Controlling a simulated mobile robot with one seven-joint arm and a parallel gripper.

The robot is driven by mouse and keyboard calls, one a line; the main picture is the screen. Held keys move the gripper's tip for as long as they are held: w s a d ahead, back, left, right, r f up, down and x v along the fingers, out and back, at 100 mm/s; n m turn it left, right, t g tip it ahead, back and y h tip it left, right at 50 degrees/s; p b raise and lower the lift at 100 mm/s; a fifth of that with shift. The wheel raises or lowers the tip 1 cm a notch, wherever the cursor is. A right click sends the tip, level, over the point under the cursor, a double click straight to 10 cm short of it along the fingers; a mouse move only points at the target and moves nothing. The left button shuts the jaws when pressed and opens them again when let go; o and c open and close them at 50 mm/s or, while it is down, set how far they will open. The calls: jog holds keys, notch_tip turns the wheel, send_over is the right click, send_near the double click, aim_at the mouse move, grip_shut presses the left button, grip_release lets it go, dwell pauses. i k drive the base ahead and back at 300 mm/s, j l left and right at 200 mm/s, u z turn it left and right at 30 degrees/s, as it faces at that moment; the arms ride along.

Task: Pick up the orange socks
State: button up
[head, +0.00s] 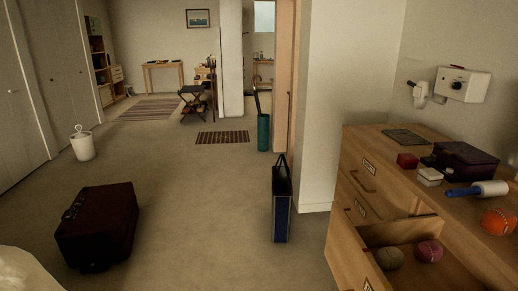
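The orange socks (499,222) are a rolled ball on top of the wooden dresser (388,161), at the right edge of the head view. They sit near the dresser's front edge, above an open drawer (378,236). The drawer holds an olive rolled ball (389,258) and a pink-maroon rolled ball (429,251), which look like other socks. My gripper is not in view, so its state and its distance from the socks do not show.
A dark red suitcase (98,225) lies on the floor at left. A blue bag (282,206) stands left of the dresser. The floor between them is clear.

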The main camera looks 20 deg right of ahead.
aim_at(495, 222)
jog(key=i+j+z, duration=0.1)
jog(key=i+z, duration=0.25)
jog(key=i, duration=0.15)
jog(key=i+j+z, duration=0.2)
jog(key=i+z, duration=0.15)
jog(key=i, duration=0.15)
jog(key=i+j+z, duration=0.2)
jog(key=z, duration=0.3)
jog(key=i+j+z, duration=0.25)
jog(key=z, duration=0.25)
jog(key=i+j+z, duration=0.15)
jog(key=j+z, duration=0.35)
jog(key=i+j+z, duration=0.1)
jog(key=j+z, duration=0.15)
jog(key=z, duration=0.25)
